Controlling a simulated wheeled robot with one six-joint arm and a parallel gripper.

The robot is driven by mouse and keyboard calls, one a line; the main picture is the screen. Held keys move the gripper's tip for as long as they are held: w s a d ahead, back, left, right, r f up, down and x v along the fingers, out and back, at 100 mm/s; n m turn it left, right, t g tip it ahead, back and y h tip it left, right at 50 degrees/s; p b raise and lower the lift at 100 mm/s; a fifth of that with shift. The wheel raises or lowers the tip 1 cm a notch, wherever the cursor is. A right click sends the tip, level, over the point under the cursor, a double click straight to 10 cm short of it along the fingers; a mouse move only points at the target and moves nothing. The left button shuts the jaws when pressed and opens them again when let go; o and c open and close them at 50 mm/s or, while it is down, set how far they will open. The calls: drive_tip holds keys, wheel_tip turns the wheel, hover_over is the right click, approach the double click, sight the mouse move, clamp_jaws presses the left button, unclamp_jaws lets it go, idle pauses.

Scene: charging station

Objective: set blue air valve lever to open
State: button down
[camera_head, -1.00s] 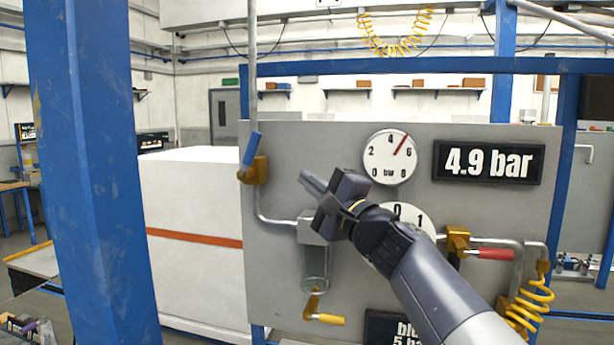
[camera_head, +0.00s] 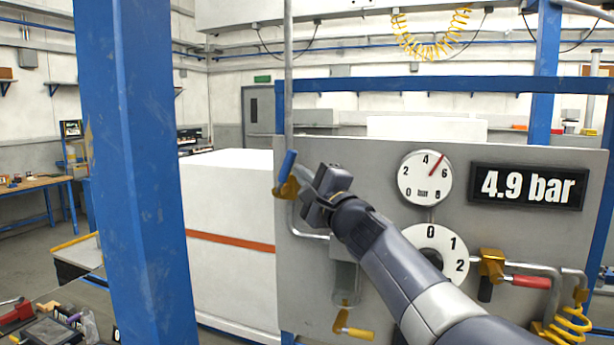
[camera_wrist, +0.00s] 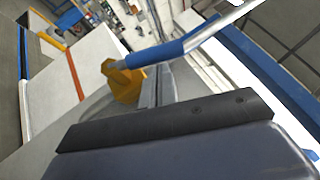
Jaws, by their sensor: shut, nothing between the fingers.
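The blue valve lever (camera_head: 287,165) sits on a brass valve body (camera_head: 287,190) at the left edge of the grey panel. It points up, tilted slightly right, close to the line of the vertical pipe. My gripper (camera_head: 301,172) is shut and empty, its fingertips just right of the lever and valve body. In the wrist view the blue lever (camera_wrist: 160,52) and brass body (camera_wrist: 124,82) lie just beyond the shut fingers (camera_wrist: 158,84). I cannot tell whether they touch. The gauge (camera_head: 425,178) and display (camera_head: 528,186) show about 4.9 bar.
A numbered dial (camera_head: 440,240), a red-handled valve (camera_head: 530,281) and a yellow-handled drain lever (camera_head: 357,333) share the panel. A blue post (camera_head: 135,170) stands left in front. A white cabinet (camera_head: 230,215) is behind the panel's left edge.

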sight(291, 162)
drive_tip(key=shift+a+b, duration=0.1)
drive_tip(key=shift+b, duration=0.25)
drive_tip(key=shift+w+a+r+b, duration=0.2)
drive_tip(key=shift+a+r+b, duration=0.25)
drive_tip(key=shift+b, duration=0.15)
drive_tip(key=shift+w+a+r+b, duration=0.15)
drive_tip(key=shift+a+r+b, duration=0.3)
drive_tip(key=shift+b, duration=0.1)
drive_tip(key=shift+r, duration=0.25)
